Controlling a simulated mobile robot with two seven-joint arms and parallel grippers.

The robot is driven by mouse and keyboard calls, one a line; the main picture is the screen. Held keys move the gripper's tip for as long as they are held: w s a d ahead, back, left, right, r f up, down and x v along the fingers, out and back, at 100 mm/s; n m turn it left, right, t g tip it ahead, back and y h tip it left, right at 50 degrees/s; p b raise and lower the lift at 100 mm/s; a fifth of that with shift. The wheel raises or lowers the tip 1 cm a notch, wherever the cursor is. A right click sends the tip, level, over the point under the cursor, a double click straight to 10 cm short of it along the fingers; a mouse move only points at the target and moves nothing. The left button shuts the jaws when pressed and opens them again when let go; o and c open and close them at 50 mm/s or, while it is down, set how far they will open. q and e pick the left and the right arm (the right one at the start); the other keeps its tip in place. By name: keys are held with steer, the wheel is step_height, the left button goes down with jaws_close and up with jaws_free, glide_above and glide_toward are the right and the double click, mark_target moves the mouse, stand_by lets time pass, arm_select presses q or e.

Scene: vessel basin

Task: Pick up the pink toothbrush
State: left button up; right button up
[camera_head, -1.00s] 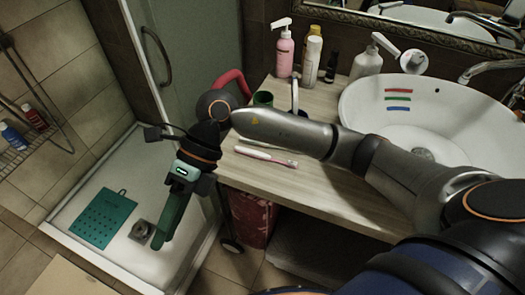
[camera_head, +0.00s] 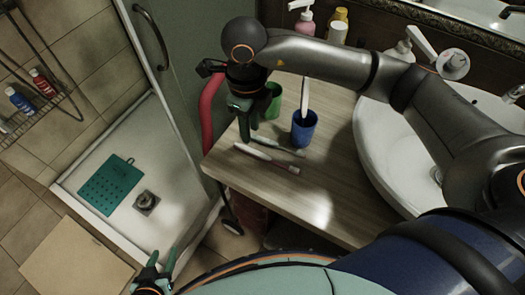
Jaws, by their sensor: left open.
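The pink toothbrush (camera_head: 279,165) lies flat on the wooden counter, its white part to the left and its pinkish-red end to the right. A second, thinner toothbrush (camera_head: 285,149) lies just behind it. My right gripper (camera_head: 246,137) points down over the counter, near the left ends of both brushes. Its fingers overlap from this angle, so their opening is unclear, and I cannot tell whether they touch anything. My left gripper (camera_head: 162,268) is low at the bottom left, open and empty, away from the counter.
A blue cup (camera_head: 303,130) holding an upright white toothbrush (camera_head: 305,97) stands right of my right gripper. A green cup (camera_head: 273,100) stands behind. The white basin (camera_head: 385,150) fills the counter's right side. The counter's front is clear.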

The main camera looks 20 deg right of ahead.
mark_target(253, 151)
steer(key=f+p, duration=0.1)
steer(key=f, duration=0.7)
steer(key=shift+d+f, duration=0.15)
steer(key=shift+d, duration=0.05)
jaws_close()
